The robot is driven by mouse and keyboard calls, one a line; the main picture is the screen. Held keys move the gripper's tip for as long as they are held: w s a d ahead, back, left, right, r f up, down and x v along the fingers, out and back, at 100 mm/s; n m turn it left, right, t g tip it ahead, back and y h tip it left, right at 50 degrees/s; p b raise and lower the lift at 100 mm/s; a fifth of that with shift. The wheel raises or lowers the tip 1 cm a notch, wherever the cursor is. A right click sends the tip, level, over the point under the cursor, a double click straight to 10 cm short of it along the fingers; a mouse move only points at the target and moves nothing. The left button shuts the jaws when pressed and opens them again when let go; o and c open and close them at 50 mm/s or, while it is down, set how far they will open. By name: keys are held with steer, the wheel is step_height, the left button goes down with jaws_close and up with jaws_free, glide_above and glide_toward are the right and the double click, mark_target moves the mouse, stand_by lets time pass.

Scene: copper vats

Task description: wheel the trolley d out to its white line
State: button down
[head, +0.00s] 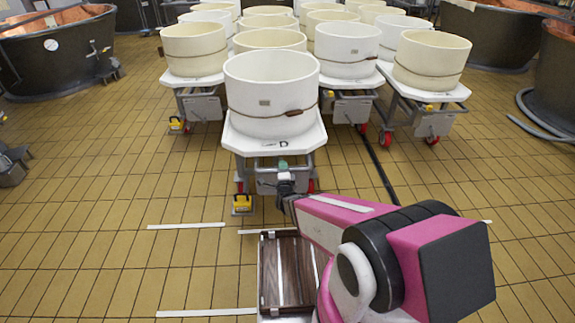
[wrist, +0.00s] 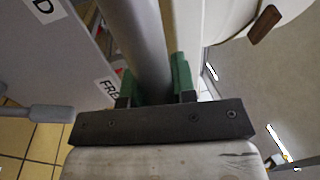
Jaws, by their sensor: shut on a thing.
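My gripper (head: 283,168) is at the trolley's front, below the top. In the wrist view its green fingers (wrist: 155,82) are shut on a grey tube (wrist: 138,38) of the trolley, one on each side. A short white line (head: 262,231) lies on the floor in front of the trolley, partly hidden by my arm.
Other trolleys with tubs stand close behind, one at left (head: 194,50) and others at right (head: 432,60). Copper vats (head: 55,50) line both sides. More white floor lines show at left (head: 186,226) and lower down (head: 207,313). A dark floor strip (head: 380,175) runs at right. The left foreground floor is clear.

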steer(key=shift+s+r, duration=0.15)
steer(key=shift+s, duration=0.7)
steer(key=c, duration=0.9)
jaws_free()
steer(key=shift+c, duration=0.2)
